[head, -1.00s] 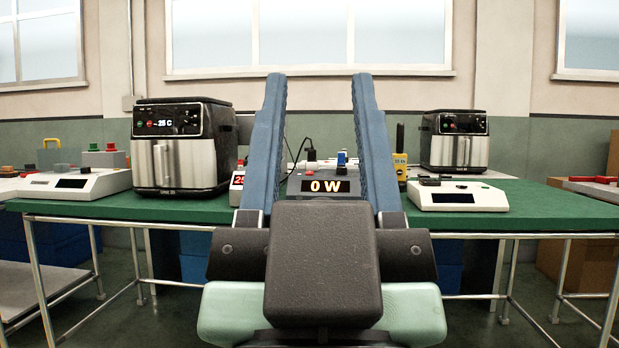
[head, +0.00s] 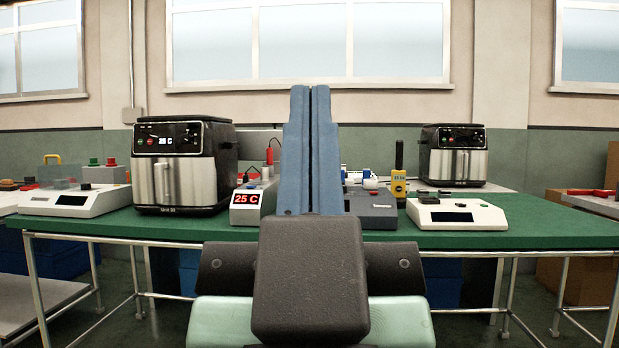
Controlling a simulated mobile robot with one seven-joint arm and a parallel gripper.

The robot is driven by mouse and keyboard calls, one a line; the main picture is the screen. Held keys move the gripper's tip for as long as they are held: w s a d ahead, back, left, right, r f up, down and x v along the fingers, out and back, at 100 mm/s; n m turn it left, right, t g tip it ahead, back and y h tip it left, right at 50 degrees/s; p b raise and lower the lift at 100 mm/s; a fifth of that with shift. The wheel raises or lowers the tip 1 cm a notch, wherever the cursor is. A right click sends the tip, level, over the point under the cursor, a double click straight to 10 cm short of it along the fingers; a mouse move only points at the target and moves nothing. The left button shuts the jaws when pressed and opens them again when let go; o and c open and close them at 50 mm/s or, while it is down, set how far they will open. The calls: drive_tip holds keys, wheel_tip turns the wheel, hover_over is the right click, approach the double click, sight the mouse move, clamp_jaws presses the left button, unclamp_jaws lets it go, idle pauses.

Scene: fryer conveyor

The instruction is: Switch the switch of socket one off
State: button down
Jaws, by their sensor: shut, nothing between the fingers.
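My gripper (head: 310,90) stands upright in the middle of the head view, its two blue fingers pressed together with nothing between them. Behind it on the green table is a dark grey socket box (head: 376,216), whose left part and display the fingers hide. White and blue pieces (head: 368,179) show on top of the box, just right of the fingers. They are too small for me to tell which is the switch of socket one or how it is set. I cannot tell whether the fingers touch the box.
One air fryer (head: 182,170) is at the left, another (head: 452,155) at the back right. A yellow handheld device (head: 399,182) and a white console (head: 456,214) are right of the box. The table's front edge (head: 540,238) is clear.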

wheel_tip(320, 180, up, 44)
drive_tip(key=p, duration=4.2)
drive_tip(key=shift+w, duration=0.15)
